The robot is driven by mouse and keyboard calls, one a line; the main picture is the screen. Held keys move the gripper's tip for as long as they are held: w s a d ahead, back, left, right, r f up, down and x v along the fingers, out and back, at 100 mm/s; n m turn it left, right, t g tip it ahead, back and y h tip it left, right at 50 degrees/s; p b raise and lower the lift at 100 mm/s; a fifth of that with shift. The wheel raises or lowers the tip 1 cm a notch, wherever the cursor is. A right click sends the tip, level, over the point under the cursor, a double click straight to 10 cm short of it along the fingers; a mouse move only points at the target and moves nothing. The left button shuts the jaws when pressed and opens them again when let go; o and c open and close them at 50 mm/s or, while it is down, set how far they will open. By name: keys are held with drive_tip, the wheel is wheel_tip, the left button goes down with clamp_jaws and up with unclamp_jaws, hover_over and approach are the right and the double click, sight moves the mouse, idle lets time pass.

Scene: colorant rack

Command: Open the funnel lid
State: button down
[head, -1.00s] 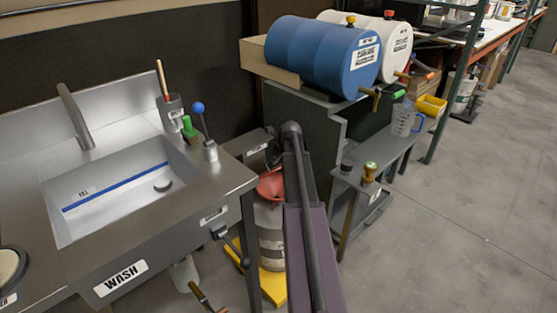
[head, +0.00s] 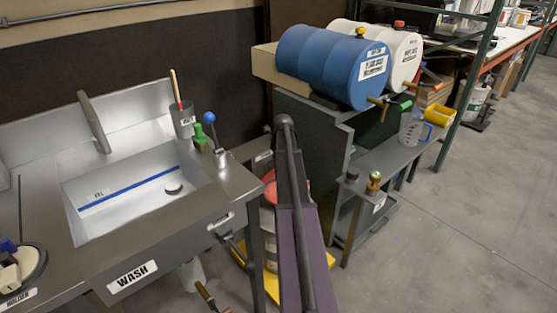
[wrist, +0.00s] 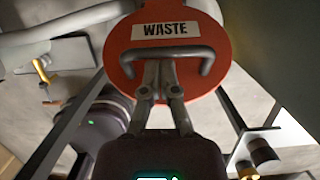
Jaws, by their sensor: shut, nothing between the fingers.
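The round red funnel lid (wrist: 216,28) fills the top middle of the wrist view. It bears a white "WASTE" label and a grey bar handle (wrist: 195,51). My gripper (wrist: 160,70) is shut and empty, its fingertips together at the middle of the handle, overlapping it in the picture. I cannot tell whether they touch it. In the head view, a red part of the funnel (head: 270,192) shows left of my arm. My arm hides most of it and all of my gripper. How far the lid is raised is hard to tell.
A steel wash sink (head: 130,200) stands at left. A dark stand bears a blue drum (head: 325,62) and a white drum (head: 402,47). A low shelf at right holds a clear jug (head: 412,127). The floor (head: 460,235) at right is open.

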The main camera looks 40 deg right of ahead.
drive_tip(key=shift+w+d+r+p, duration=0.1)
drive_tip(key=shift+w+d+r, duration=0.05)
drive_tip(key=shift+w, duration=0.7)
drive_tip(key=shift+w+d+r+p, duration=0.1)
drive_tip(key=shift+w+r+p, duration=0.05)
drive_tip(key=shift+w, duration=0.75)
drive_tip(key=shift+w+d+r+p, duration=0.1)
drive_tip(key=shift+w+d+r, duration=0.05)
drive_tip(key=shift+w, duration=0.7)
drive_tip(key=shift+r, duration=0.2)
wheel_tip(320, 180, up, 10)
drive_tip(key=w+p, duration=0.1)
drive_tip(key=p, duration=0.9)
drive_tip(key=shift+f, duration=0.25)
